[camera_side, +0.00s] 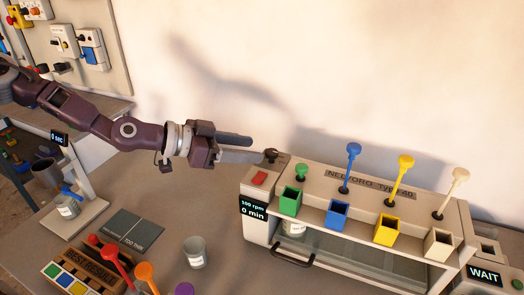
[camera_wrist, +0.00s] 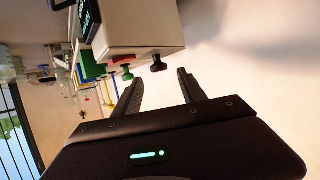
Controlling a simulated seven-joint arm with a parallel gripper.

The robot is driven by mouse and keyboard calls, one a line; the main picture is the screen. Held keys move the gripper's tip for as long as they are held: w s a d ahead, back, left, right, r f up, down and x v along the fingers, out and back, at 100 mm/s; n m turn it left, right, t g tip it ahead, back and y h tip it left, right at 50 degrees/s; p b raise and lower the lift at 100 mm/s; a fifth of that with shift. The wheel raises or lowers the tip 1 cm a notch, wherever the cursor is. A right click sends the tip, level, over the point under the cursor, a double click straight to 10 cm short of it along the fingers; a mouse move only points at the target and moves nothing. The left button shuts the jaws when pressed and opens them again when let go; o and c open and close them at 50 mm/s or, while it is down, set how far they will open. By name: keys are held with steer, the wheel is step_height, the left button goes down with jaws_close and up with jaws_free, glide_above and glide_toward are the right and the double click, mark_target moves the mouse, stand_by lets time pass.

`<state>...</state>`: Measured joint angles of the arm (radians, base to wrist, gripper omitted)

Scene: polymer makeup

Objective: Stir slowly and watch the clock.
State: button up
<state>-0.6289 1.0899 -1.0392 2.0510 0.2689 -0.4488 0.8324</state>
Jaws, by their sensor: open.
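The white stirring machine (camera_side: 400,203) stands at the right, marked "NEUVORG TYPE 40". Its dark display (camera_side: 253,208) reads "100 rpm" and "0 min". A red switch (camera_side: 259,178) and a small black knob (camera_side: 271,155) sit on its left end. A labelled container (camera_side: 294,228) is partly visible behind the front window. My gripper (camera_side: 262,150) is beside the knob. In the wrist view, my gripper (camera_wrist: 160,82) is open, and the knob (camera_wrist: 158,64) shows beyond the gap between the fingertips. The red switch (camera_wrist: 122,60) is left of it. Contact with the knob cannot be told.
Green (camera_side: 290,201), blue (camera_side: 337,214), yellow (camera_side: 387,231) and cream (camera_side: 438,244) hoppers line the machine's front. A labelled beaker (camera_side: 196,253) stands before it. A colour rack (camera_side: 80,278) is front left; a stand reads "0 sec" (camera_side: 59,138). A right-hand display reads "WAIT" (camera_side: 485,275).

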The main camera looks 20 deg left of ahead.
mark_target(274, 154)
steer(key=x, duration=0.4)
steer(key=shift+w+d+f, duration=0.1)
steer(key=shift+f, duration=0.05)
jaws_close()
